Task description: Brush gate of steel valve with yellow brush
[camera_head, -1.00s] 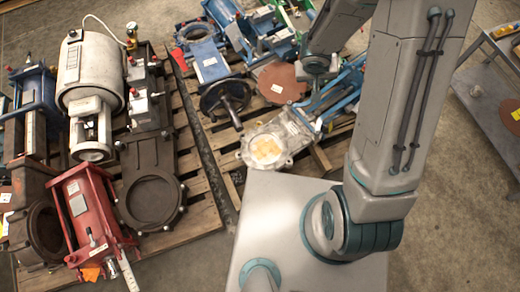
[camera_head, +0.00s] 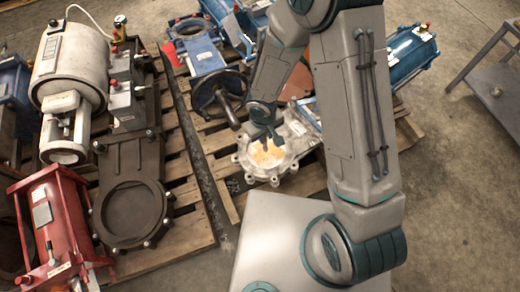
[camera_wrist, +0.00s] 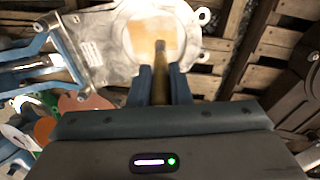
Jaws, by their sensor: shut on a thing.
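The steel valve (camera_head: 285,166) lies on a pallet, a silver body with a round flange and bolt lugs. Its gate (camera_head: 262,156) shows inside the flange, with a yellow-orange patch on it. In the wrist view, the valve (camera_wrist: 92,50) and its gate (camera_wrist: 140,35) are at the top. My gripper (camera_head: 266,138) is above the gate and points down at it. In the wrist view, its fingers are shut on the yellow brush (camera_wrist: 160,78). The brush's far end overlaps the gate in that view. I cannot tell whether it touches. The bristles are not clear.
A dark valve (camera_head: 133,205) with a round opening lies on the pallet to the left, beside a red actuator (camera_head: 55,222). A black handwheel (camera_head: 218,92) stands close behind the steel valve. A blue cylinder (camera_head: 410,55) is at the back right.

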